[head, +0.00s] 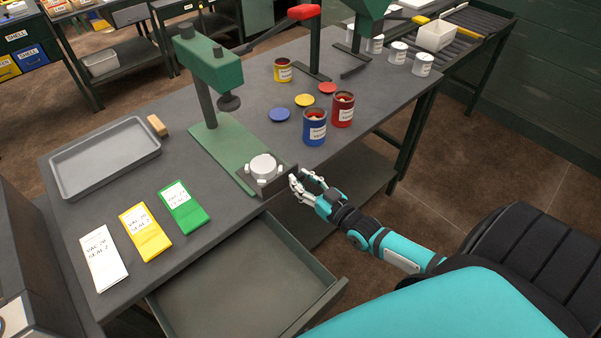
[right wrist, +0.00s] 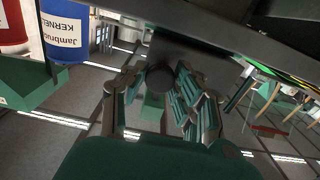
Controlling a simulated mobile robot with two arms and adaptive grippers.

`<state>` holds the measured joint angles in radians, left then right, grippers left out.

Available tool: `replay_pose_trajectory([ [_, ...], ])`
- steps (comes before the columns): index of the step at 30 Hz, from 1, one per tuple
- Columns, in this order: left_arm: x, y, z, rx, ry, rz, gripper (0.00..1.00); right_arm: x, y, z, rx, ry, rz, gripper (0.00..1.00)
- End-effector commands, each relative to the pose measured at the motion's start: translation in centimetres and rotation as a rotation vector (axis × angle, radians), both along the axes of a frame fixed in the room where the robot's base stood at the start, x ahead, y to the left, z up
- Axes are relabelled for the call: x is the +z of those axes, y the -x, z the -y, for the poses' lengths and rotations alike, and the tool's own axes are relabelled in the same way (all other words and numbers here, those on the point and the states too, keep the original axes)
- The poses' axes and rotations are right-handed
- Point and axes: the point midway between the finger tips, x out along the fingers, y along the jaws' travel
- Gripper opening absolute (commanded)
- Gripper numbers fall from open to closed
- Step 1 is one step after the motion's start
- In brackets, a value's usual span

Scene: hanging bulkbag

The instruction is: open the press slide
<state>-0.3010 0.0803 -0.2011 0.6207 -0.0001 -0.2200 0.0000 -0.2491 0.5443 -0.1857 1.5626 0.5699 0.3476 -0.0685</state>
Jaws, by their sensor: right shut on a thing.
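The green press (head: 212,66) stands on the bench, its round dark ram above a long green base. The press slide (head: 277,186) is at the front end of that base, by the bench's front edge, with a white round piece on it. My right gripper (head: 303,181) is at the slide's dark upright front plate. In the right wrist view its fingers are closed around a dark round knob (right wrist: 160,78) under the dark plate. The knob is hidden behind the fingers in the head view. My left gripper is out of view.
An open empty drawer (head: 322,285) juts out below the bench front, left of my right forearm. Blue (head: 314,128) and red (head: 343,110) cans stand behind the gripper. A grey tray (head: 70,172) and three labelled packets lie at left. Floor at right is clear.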

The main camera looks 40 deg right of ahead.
Motion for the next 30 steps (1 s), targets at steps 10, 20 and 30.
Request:
replay_pose_trajectory([
  [10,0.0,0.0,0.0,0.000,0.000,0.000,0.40,0.1,-0.1,0.0,0.000,0.000,0.002,0.53],
  [20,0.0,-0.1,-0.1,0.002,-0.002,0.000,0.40,-0.1,2.2,0.3,0.000,0.000,-0.002,0.53],
  [30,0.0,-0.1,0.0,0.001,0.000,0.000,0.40,-0.1,9.1,1.2,0.001,0.001,-0.002,0.53],
])
